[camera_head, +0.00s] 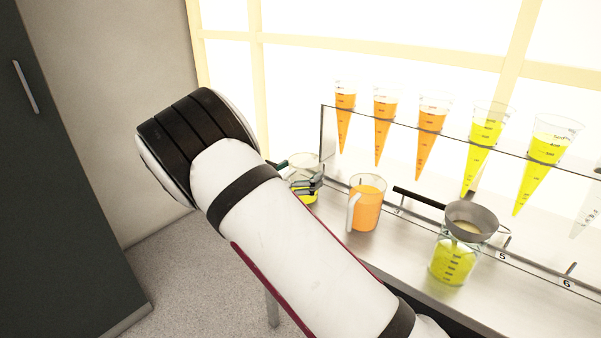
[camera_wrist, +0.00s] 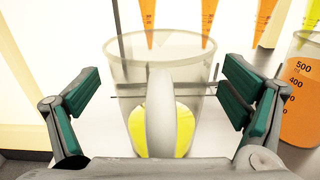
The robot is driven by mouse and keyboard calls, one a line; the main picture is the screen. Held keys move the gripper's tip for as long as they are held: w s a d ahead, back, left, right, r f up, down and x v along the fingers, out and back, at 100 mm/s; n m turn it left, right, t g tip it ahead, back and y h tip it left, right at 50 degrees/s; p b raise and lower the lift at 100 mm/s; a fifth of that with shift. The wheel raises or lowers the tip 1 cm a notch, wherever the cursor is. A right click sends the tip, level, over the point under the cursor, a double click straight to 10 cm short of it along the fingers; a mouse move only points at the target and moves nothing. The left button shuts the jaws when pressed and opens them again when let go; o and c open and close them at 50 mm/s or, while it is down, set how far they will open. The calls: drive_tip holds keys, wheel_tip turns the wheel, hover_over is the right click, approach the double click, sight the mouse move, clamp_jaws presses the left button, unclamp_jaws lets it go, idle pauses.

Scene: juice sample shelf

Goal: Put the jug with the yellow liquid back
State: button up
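The jug with the yellow liquid (camera_wrist: 183,77) is clear with a pale handle facing my wrist camera, and it holds a little yellow liquid low down. In the head view the same jug (camera_head: 301,165) stands upright at the left end of the shelf counter, partly hidden behind my gripper and arm. My gripper (camera_wrist: 162,100) is open, with a green-padded finger on each side of the jug; I cannot tell whether either pad touches it. In the head view my gripper (camera_head: 308,184) is mostly hidden by my arm.
A jug of orange liquid (camera_head: 369,209) stands just right of the yellow one. Further right is a jar of yellow liquid (camera_head: 453,262) with a strainer (camera_head: 471,219) on top. Several orange and yellow cones hang in a clear rack (camera_head: 345,165) behind. A dark cabinet (camera_head: 55,200) stands left.

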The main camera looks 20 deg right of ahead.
drive_tip(key=shift+r, duration=0.1)
drive_tip(key=shift+s+a, duration=0.1)
drive_tip(key=shift+a, duration=0.05)
drive_tip(key=p+v, duration=0.2)
drive_tip(key=v, duration=0.9)
drive_tip(key=shift+s+a, duration=0.2)
drive_tip(key=shift+a, duration=0.05)
